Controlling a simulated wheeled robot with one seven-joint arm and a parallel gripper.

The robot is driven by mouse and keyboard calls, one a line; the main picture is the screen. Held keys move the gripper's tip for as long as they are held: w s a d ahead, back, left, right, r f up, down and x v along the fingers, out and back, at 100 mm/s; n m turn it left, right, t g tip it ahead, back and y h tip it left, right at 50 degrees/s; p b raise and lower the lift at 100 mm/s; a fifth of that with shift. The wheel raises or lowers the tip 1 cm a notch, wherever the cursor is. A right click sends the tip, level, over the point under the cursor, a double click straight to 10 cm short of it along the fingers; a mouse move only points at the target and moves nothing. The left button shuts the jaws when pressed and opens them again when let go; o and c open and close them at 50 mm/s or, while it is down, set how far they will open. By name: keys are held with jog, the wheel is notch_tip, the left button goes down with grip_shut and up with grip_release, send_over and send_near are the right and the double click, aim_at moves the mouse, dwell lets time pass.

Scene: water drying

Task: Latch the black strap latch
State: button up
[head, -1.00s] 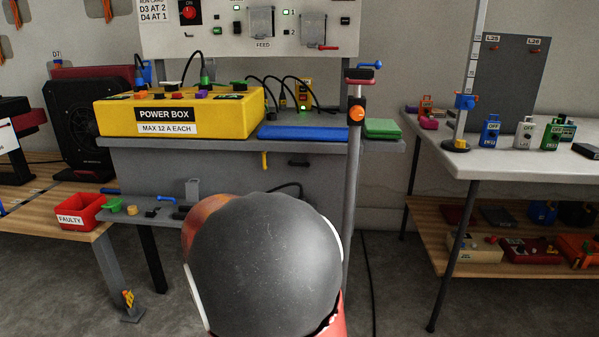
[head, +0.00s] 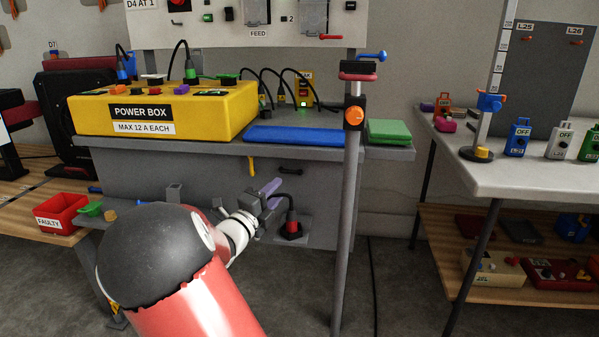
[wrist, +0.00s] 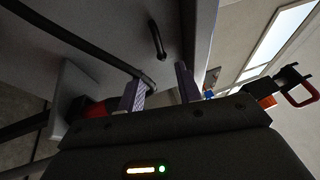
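A small black bar (head: 290,170), handle-like, is on the grey panel under the bench. It may be the strap latch, but I cannot tell for sure. A black handle (wrist: 158,40) shows ahead of the fingers in the wrist view. My gripper (head: 271,190) is in front of that panel, below and left of the black bar, apart from it. In the wrist view its two purple fingers (wrist: 160,85) stand apart. A dark cable (wrist: 90,48) curves near the fingertips; whether it passes between them is unclear.
A red and black plug (head: 292,226) with a cable stands just right of my gripper. A grey post (head: 347,230) rises further right. The bench shelf (head: 390,152) is above, carrying the yellow power box (head: 220,105) and a blue mat (head: 295,136). A red FAULTY bin (head: 62,212) is at left.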

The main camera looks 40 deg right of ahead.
aim_at(294, 173)
jog(key=b+x, duration=0.1)
jog(key=x, duration=0.6)
jog(key=shift+d+r, duration=0.15)
jog(key=shift+d, duration=0.15)
jog(key=shift+c, duration=0.2)
grip_shut()
